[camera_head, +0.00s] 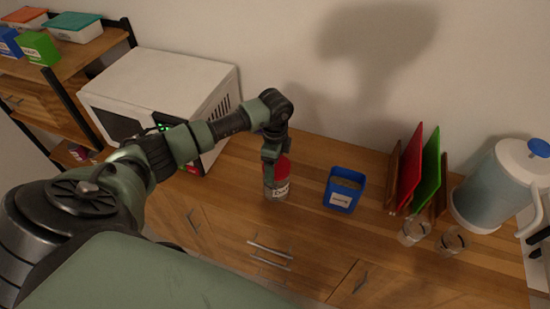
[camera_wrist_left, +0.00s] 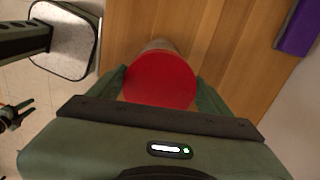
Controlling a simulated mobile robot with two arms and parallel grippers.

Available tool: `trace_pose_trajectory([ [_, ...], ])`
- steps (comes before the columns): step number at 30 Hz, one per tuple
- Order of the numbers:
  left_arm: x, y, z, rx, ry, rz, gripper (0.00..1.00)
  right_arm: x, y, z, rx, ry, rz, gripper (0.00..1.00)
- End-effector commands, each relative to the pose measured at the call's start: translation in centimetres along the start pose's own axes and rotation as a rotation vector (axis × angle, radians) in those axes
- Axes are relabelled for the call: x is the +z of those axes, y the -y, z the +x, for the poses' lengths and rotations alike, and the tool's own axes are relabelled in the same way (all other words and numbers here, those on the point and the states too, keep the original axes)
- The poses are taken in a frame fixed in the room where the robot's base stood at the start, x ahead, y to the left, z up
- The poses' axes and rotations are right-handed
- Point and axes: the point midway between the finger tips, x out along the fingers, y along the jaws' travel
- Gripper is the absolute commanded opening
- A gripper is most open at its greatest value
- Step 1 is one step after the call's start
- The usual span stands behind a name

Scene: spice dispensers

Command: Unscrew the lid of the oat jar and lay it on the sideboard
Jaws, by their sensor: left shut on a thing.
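The oat jar (camera_head: 277,191) is a clear jar with a white label and stands upright on the wooden sideboard (camera_head: 232,207). Its red lid (camera_head: 283,171) sits at the top of the jar. My left gripper (camera_head: 272,164) comes down from above and is shut on the lid. In the left wrist view the round red lid (camera_wrist_left: 160,80) lies between the two green fingers. The jar body is mostly hidden under the lid there. I cannot tell whether the lid is loose on the jar.
A blue labelled box (camera_head: 344,189) stands right of the jar. Red and green boards (camera_head: 411,168) stand in a rack further right, with glasses (camera_head: 413,232) and a pitcher (camera_head: 497,185). A white microwave (camera_head: 160,90) stands left. Bare wood lies between jar and box.

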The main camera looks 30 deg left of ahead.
Motion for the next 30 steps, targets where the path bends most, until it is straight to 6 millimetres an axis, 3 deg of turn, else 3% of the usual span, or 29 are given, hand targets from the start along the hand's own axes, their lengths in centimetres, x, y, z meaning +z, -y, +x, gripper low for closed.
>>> trace_pose_trajectory([
  [7, 0.0, -0.1, -0.2, 0.002, 0.0, -0.193, 0.37, -0.1, 0.0, -1.4, 0.0, 0.0, 0.0, 0.36],
  [22, -0.1, -0.2, -0.2, 0.002, -0.001, -0.283, 0.37, -0.2, 0.0, -2.1, 0.0, 0.0, 0.0, 0.36],
  [30, -0.2, -0.3, -0.1, 0.002, -0.003, -0.682, 0.37, -0.2, -0.1, -2.1, 0.0, 0.0, 0.0, 0.36],
])
